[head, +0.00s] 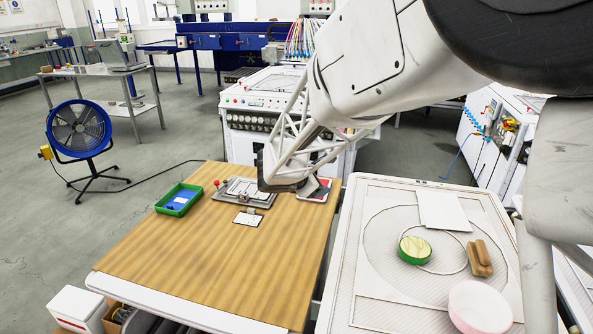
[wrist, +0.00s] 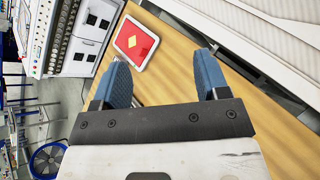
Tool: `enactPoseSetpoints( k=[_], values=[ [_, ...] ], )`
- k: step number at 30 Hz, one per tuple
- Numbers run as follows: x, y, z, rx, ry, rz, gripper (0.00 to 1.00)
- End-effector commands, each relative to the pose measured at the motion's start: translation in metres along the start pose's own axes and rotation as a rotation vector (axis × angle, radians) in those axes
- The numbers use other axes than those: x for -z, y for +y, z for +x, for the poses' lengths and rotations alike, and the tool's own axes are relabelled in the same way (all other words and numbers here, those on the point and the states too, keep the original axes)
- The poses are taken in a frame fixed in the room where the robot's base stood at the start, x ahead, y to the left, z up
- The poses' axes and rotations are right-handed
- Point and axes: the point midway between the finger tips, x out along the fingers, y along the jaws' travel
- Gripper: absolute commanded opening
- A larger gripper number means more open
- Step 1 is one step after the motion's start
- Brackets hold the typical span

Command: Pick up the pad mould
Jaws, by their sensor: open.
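I cannot tell for certain which piece is the pad mould. A flat red piece with a white rim (head: 322,189) lies near the far right edge of the wooden table. My gripper hides part of it in the head view. The wrist view shows it whole, a red panel with a yellow diamond (wrist: 137,43), lying flat beyond the left finger. My gripper (head: 299,186) is above the table's far right part.
On the wooden table (head: 200,270) are a green tray (head: 179,200) with blue inside, a grey plate fixture (head: 230,197) and a small white plate (head: 247,220). The table's front is clear.

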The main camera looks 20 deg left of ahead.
Motion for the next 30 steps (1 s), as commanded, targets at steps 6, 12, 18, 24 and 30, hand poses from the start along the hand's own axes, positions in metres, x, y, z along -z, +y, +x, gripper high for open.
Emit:
enactPoseSetpoints(
  k=[6,12,18,24,30],
  values=[
    [0.086,0.057,-0.002,-0.15,-0.018,-0.261,0.68],
    [0.168,0.099,-0.013,-0.291,-0.044,-0.487,0.68],
    [0.234,0.124,-0.025,-0.4,-0.069,-0.651,0.68],
    [0.26,0.133,-0.031,-0.446,-0.082,-0.718,0.68],
    [0.262,0.133,-0.032,-0.449,-0.084,-0.722,0.68]
  ],
)
